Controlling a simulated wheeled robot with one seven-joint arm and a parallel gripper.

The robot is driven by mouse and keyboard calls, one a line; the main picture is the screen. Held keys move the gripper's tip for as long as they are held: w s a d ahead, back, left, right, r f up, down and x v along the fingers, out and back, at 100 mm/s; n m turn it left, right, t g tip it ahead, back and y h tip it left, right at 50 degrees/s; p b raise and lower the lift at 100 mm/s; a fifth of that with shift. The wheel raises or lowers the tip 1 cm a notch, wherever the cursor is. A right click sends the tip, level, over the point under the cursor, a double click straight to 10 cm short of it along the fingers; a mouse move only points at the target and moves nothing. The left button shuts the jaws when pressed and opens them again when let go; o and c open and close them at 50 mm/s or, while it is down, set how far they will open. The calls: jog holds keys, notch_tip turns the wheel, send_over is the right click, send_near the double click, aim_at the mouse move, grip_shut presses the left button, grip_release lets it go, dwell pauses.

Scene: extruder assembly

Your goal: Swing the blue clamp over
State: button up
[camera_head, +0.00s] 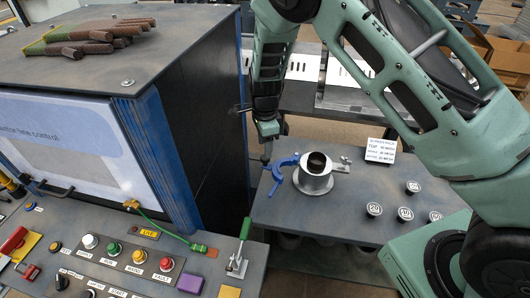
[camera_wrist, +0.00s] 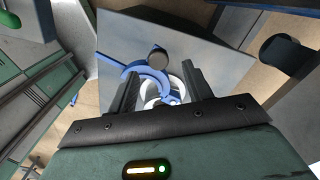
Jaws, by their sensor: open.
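The blue clamp (camera_head: 281,170) is a curved arm on the left side of a metal cylinder (camera_head: 316,184) with a dark bore, standing on a grey table. The clamp appears swung out from the cylinder's rim. My gripper (camera_head: 266,158) points down just left of and above the clamp. In the wrist view, my gripper (camera_wrist: 157,78) has its two dark fingers apart with nothing held between them. The blue clamp (camera_wrist: 134,70) shows as an arc between and beyond the fingers, next to the metal cylinder (camera_wrist: 174,88). Contact with the clamp cannot be told.
A dark cabinet with a blue edge (camera_head: 165,165) stands close left of my arm. A white sign (camera_head: 381,150) and several small numbered discs (camera_head: 374,209) are on the table's right. A control panel (camera_head: 150,262) with buttons and a green-handled toggle clamp (camera_head: 239,250) is in front.

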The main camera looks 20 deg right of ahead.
notch_tip(320, 180, up, 13)
dwell(0.3)
